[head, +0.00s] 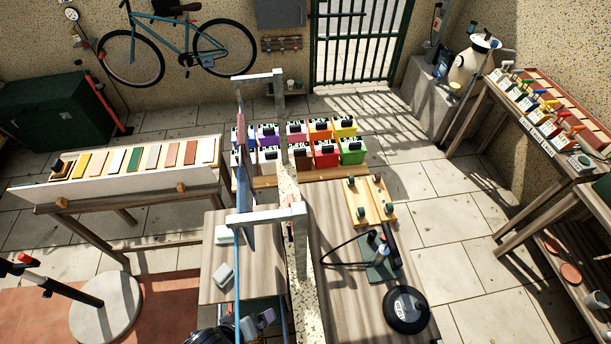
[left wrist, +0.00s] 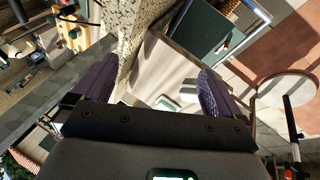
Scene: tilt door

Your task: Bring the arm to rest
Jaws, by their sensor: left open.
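My left gripper (head: 256,322) is at the bottom middle of the head view, low beside the wooden table. In the left wrist view its two purple finger pads are wide apart, and the gripper (left wrist: 155,72) is open with nothing between the pads. A thin upright panel (head: 241,150), seen nearly edge-on, stands above the tables between two pale metal brackets (head: 268,215). The gripper is apart from the panel in the head view. My right gripper is not in view.
A speckled divider (head: 299,258) runs between the left table (head: 213,285) and the right table (head: 345,307). Small pale blocks (head: 222,275) lie on the left table. A black round object (head: 405,308) sits on the right table. Open paved floor (head: 455,235) lies to the right.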

